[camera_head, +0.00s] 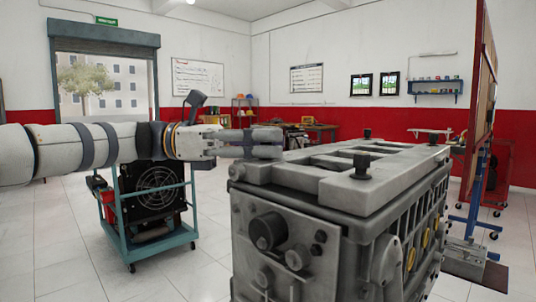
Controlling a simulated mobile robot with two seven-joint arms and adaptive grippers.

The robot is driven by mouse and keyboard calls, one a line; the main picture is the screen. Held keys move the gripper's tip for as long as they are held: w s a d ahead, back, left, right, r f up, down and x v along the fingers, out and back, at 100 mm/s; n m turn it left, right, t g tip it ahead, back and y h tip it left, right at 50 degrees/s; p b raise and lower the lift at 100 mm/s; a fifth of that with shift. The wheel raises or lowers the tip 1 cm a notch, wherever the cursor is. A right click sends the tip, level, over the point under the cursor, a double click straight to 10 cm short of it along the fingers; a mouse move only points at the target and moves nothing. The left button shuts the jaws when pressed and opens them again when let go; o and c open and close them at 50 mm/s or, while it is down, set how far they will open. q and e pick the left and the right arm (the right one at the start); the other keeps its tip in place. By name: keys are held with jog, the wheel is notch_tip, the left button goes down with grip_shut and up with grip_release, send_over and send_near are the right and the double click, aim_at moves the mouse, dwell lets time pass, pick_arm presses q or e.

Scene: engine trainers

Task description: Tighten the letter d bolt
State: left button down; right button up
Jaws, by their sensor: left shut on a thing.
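A large grey engine block (345,190) stands in the middle right of the head view. Dark bolts stand upright on its top: one at the front (361,166), one farther back (367,135) and one at the far right (434,138). My left gripper (266,142) reaches in from the left, level, at the block's left top corner. It is shut on a grey bolt (266,153) there, mostly hidden by the fingers. No letters can be read on the block, so I cannot tell which bolt is d. My right gripper is not in view.
A teal wheeled cart (160,237) with a black fan unit stands left of the block, below my left arm. A wheeled board stand (482,130) is at the right. Workbenches stand along the back wall. Tiled floor is clear at the front left.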

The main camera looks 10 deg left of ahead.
pick_arm(q)
jog(key=shift+f+m+g+b, duration=0.15)
jog(key=shift+m+g+b, duration=0.35)
jog(key=shift+m+g, duration=0.65)
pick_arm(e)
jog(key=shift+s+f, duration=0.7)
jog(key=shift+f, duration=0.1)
pick_arm(q)
jog(key=shift+g, duration=0.65)
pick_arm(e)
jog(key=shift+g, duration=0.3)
pick_arm(q)
jog(key=c, duration=1.5)
grip_release()
jog(key=shift+d, duration=0.1)
jog(key=shift+c, duration=0.2)
jog(key=shift+r, duration=0.2)
